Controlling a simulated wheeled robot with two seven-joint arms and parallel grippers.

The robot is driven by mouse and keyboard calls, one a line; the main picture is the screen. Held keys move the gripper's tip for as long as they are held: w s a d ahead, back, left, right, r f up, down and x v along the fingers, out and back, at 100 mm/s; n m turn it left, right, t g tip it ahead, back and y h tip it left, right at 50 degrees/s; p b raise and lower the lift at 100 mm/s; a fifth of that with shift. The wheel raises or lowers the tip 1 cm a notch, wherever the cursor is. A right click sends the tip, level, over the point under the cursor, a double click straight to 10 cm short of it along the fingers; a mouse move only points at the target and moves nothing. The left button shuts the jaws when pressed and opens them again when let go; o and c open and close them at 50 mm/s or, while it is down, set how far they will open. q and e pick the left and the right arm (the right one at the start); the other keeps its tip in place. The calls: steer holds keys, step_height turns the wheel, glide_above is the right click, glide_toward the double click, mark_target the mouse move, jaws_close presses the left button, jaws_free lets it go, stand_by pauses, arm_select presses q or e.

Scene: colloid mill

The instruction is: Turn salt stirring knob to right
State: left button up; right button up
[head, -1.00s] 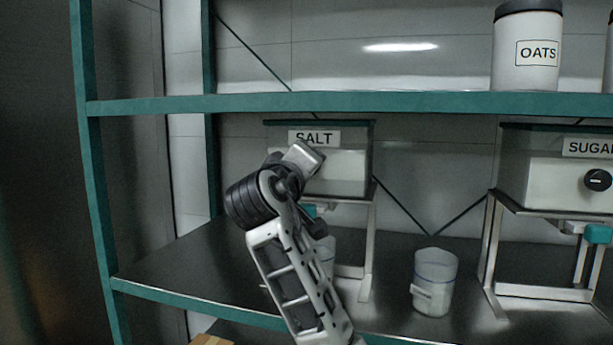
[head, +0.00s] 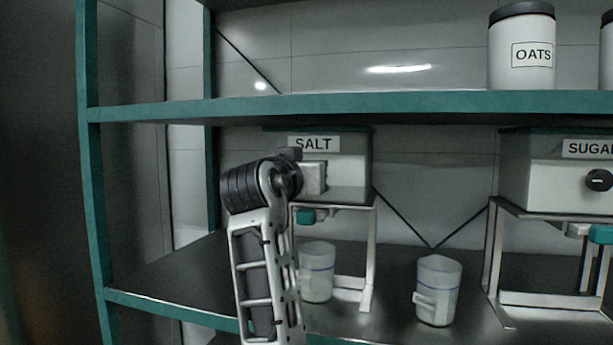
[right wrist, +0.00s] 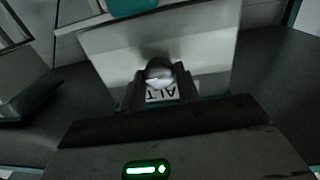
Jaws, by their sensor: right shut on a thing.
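The salt dispenser (head: 350,160) is a pale box labelled SALT under the upper shelf. Its stirring knob is hidden behind my right gripper (head: 312,177) in the head view. In the right wrist view the dispenser face (right wrist: 205,40) appears upside down, with part of its label showing. There the dark round knob (right wrist: 158,70) sits between the fingers of my right gripper (right wrist: 156,84), which is shut on it. My left gripper is not in view.
A clear cup (head: 317,272) stands under the salt dispenser, and another cup (head: 437,290) stands to its right. A sugar dispenser (head: 550,175) is at the right. The teal shelf edge (head: 330,108) runs above, with an oats jar (head: 522,50) on it.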

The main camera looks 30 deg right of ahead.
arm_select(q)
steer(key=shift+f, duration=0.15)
arm_select(e)
steer(key=shift+f+m, duration=0.15)
steer(key=shift+m, duration=0.75)
steer(key=o, duration=1)
steer(key=shift+m, duration=0.3)
steer(key=shift+s+a, duration=0.1)
arm_select(q)
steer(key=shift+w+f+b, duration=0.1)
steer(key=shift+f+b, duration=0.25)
steer(key=shift+b, duration=0.85)
arm_select(e)
steer(key=v, duration=1.5)
steer(key=shift+s+a+r, duration=0.25)
steer(key=shift+s+r, duration=0.05)
steer(key=shift+r, duration=0.05)
